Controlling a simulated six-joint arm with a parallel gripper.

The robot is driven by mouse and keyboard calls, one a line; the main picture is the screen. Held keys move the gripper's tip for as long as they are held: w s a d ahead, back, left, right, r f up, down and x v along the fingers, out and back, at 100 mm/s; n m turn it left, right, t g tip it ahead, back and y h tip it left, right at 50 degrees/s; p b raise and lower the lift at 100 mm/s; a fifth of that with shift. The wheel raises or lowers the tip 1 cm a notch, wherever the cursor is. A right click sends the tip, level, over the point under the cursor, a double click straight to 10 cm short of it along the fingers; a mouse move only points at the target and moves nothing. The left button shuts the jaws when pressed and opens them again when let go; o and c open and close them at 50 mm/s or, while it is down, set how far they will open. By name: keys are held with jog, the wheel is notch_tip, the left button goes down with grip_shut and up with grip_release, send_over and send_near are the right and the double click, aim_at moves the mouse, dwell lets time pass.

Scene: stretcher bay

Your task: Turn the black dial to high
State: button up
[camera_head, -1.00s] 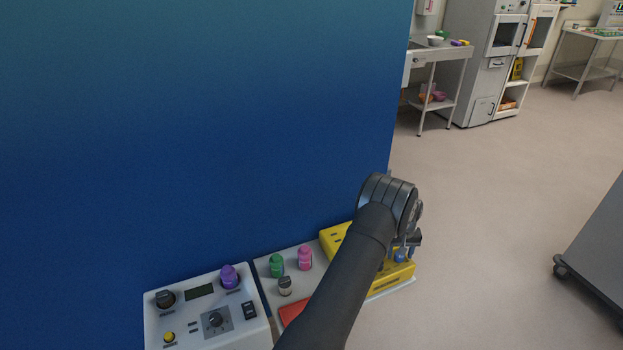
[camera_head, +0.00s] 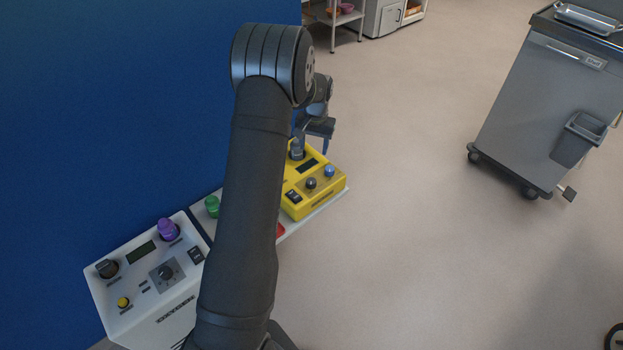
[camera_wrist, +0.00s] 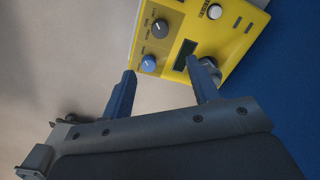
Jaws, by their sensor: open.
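A yellow control box (camera_head: 325,187) has a small black dial (camera_head: 311,184) with a blue dial (camera_head: 329,171) beside it. In the wrist view the black dial (camera_wrist: 160,28) has small print around it, too small to read surely, and the blue dial (camera_wrist: 148,63) is nearer my fingers. My gripper (camera_head: 312,142) is over the far end of the yellow box, open and empty. In the wrist view my gripper (camera_wrist: 161,69) has its fingers apart; one fingertip is by a grey knob (camera_wrist: 211,64), touching or not I cannot tell. The black dial lies beyond the fingertips.
A white control box (camera_head: 150,280) at lower left carries another black dial (camera_head: 165,272), a black knob (camera_head: 107,268) and a purple knob (camera_head: 168,230). A green knob (camera_head: 212,206) stands between the boxes. My arm hides part of the shelf. A grey cart (camera_head: 545,110) stands right.

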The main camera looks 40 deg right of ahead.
aim_at(311, 181)
jog(key=f, duration=1.6)
jog(key=shift+w+a+f, duration=0.15)
jog(key=shift+w+f, duration=0.15)
jog(key=c, duration=1)
